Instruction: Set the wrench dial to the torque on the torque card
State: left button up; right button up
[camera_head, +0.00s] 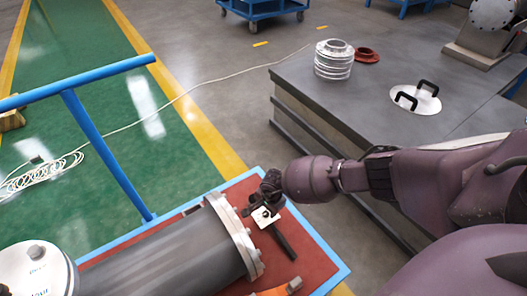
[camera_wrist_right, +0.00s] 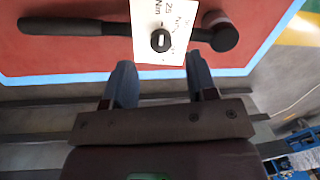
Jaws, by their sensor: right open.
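A wrench lies on a red mat; in the right wrist view its black handle (camera_wrist_right: 75,27) runs left and its round head (camera_wrist_right: 222,32) is at the right. A white plate (camera_wrist_right: 180,12) lies across its middle, with print that includes "25" and "Nm". A black round knob with a white mark (camera_wrist_right: 160,40) sits on the plate. In the head view the white plate (camera_head: 262,219) and handle (camera_head: 285,246) show just below my right gripper (camera_head: 270,190). That gripper (camera_wrist_right: 160,78) is open and empty, its fingertips just short of the knob. I cannot make out a separate torque card. My left gripper is out of view.
A grey flanged shell (camera_head: 170,255) lies on the red-topped, blue-edged cart (camera_head: 325,262), close to the wrench. An orange object (camera_head: 275,290) is at the bottom edge. A grey bench (camera_head: 345,100) with metal parts stands at the right. A blue rail (camera_head: 105,155) rises at the left.

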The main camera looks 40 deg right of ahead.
aim_at(266, 214)
notch_tip(266, 214, down, 4)
jog(key=shift+w+a+f+b, duration=0.1)
jog(key=shift+b, duration=0.65)
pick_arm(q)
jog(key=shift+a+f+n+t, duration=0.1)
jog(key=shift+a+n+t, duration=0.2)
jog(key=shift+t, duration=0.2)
pick_arm(e)
jog(key=shift+w+f, duration=0.15)
jog(key=shift+w, duration=0.05)
jog(key=shift+c, duration=0.4)
jog(key=c, duration=0.8)
jog(key=shift+c, duration=0.2)
